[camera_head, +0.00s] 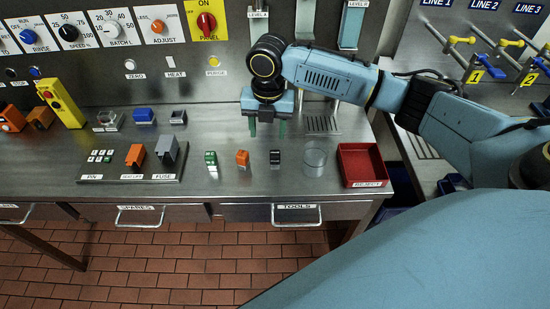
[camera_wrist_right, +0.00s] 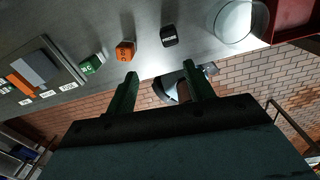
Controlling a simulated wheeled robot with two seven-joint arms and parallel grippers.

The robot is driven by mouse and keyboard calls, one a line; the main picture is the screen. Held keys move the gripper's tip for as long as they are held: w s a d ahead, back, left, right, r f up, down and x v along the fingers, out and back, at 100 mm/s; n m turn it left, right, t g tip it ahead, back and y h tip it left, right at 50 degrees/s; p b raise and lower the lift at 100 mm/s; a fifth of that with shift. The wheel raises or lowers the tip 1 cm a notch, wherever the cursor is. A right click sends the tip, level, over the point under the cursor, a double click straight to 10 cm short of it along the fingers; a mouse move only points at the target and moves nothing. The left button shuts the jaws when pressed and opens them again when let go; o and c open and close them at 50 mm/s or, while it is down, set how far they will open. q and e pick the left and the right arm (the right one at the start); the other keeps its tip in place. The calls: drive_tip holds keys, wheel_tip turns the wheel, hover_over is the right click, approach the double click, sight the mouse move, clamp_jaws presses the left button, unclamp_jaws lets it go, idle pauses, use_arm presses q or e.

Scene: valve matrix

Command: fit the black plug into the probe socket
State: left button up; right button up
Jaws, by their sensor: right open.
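The black plug (camera_head: 275,157) stands on the steel bench, right of an orange plug and left of a clear glass; it also shows near the top middle of the right wrist view (camera_wrist_right: 168,36). My right gripper (camera_head: 267,128) is open and empty, its green fingers apart and pointing down, above the bench and behind the black plug in the head view. In the right wrist view its fingers (camera_wrist_right: 159,73) have nothing between them. I cannot tell for sure which fitting is the probe socket; a small dark fitting (camera_head: 178,117) sits at the back of the bench. My left gripper is out of view.
A green plug (camera_head: 211,160) and an orange plug (camera_head: 242,158) stand left of the black one. A clear glass (camera_head: 315,161) and a red tray (camera_head: 344,168) stand right. A fuse rack (camera_head: 128,178) lies left. A control panel (camera_head: 150,66) rises behind.

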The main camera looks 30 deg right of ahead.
wheel_tip(320, 180, up, 2)
drive_tip(key=d+n, duration=0.1)
drive_tip(key=d, duration=0.1)
hover_over(275, 153)
drive_tip(key=f, duration=0.7)
drive_tip(key=shift+w+f, duration=0.2)
drive_tip(key=shift+f, duration=0.1)
drive_tip(key=f, duration=0.5)
drive_tip(key=shift+s+f, duration=0.1)
drive_tip(key=shift+s, duration=0.1)
drive_tip(key=c, duration=1.1)
